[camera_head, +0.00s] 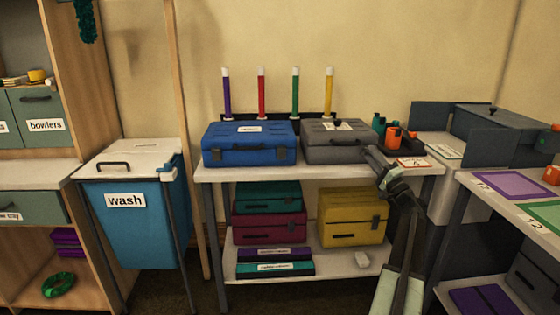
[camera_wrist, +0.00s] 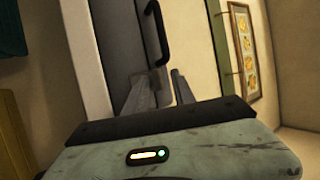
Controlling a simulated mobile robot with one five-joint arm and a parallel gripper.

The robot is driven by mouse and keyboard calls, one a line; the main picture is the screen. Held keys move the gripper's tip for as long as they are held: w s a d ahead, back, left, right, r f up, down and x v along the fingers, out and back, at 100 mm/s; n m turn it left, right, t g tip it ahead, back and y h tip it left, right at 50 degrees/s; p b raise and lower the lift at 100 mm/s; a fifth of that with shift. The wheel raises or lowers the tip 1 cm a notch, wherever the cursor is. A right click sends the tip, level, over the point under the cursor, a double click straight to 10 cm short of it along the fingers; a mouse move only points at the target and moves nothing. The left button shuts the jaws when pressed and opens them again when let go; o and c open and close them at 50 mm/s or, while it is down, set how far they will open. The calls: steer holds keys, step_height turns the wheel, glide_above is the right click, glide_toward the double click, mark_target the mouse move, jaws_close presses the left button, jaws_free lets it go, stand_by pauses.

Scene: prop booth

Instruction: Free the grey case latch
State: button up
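The grey case (camera_head: 330,153) lies shut on the table, right of a blue case (camera_head: 247,155). My gripper (camera_head: 371,153) is at the right part of its front, where the latch is hidden or too small to make out. In the wrist view the grey case (camera_wrist: 115,45) stands sideways with its black handle (camera_wrist: 155,22) above the fingers. My gripper (camera_wrist: 166,75) shows two fingers with a narrow gap between them, close to the case front. I cannot tell whether they touch it. Nothing is seen held.
Orange and green items (camera_head: 394,136) and a card (camera_head: 412,163) sit right of the case. Several coloured batons (camera_head: 295,90) stand behind it. A side table (camera_head: 515,188) is at right, a wash bin (camera_head: 135,220) at left. A yellow case (camera_head: 350,218) is on the shelf below.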

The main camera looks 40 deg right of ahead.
steer(key=r+p, duration=0.1)
steer(key=p, duration=0.1)
steer(key=m+g+p, duration=0.1)
steer(key=r+g+p, duration=0.1)
steer(key=p, duration=0.1)
steer(key=shift+w+d+r+m+h+p, duration=0.1)
steer(key=shift+w+r+m+h+p, duration=0.2)
steer(key=shift+r+m+p, duration=0.1)
steer(key=g+p, duration=0.1)
steer(key=p, duration=0.2)
steer(key=w+r+m+g+p, duration=0.1)
steer(key=g+p, duration=0.1)
steer(key=p, duration=0.2)
steer(key=shift+d+r, duration=0.1)
steer(key=shift+d, duration=0.3)
steer(key=s+a+f, duration=0.1)
steer(key=s+f, duration=0.1)
steer(key=s, duration=0.6)
steer(key=w+a+f+n+g+y+p, duration=0.1)
steer(key=w+a, duration=0.4)
steer(key=a, duration=0.6)
steer(key=w+a+f+n+g+y+p, duration=0.1)
steer(key=w+a+n+g+y+p, duration=0.3)
steer(key=a, duration=0.8)
steer(key=w+a+f+n+g+y+p, duration=0.2)
steer(key=w+a, duration=0.5)
steer(key=a, duration=0.5)
steer(key=shift+w+n+g+y, duration=0.4)
steer(key=shift+n+g+y, duration=0.15)
steer(key=shift+n, duration=0.45)
